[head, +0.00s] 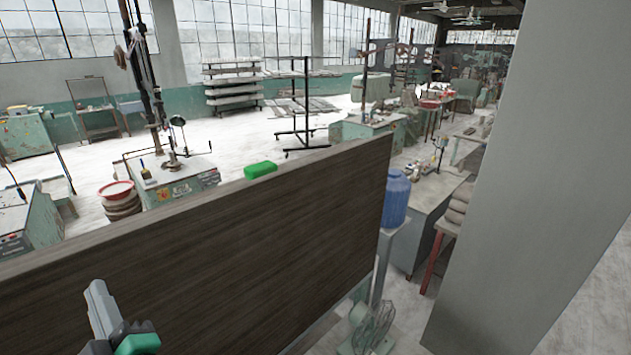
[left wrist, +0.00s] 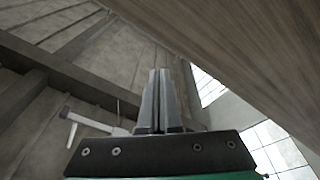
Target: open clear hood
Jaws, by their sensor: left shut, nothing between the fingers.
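I cannot make out a clear hood in either view. My left gripper (head: 97,288) is at the lower left of the head view, in front of a dark wood-grain panel (head: 230,235). In the left wrist view its fingers (left wrist: 159,74) point up the picture and lie together, shut and empty. A wood-grain surface (left wrist: 235,50) slants across the upper right there, apart from the fingertips in the picture. My right gripper is not in view.
A green block (head: 260,170) shows at the panel's top edge; I cannot tell if it rests there. A grey pillar (head: 540,180) fills the right. Beyond the panel are a blue ribbed container (head: 396,200), a fan (head: 372,328) and a workbench (head: 185,185). Pale floor lies open farther back.

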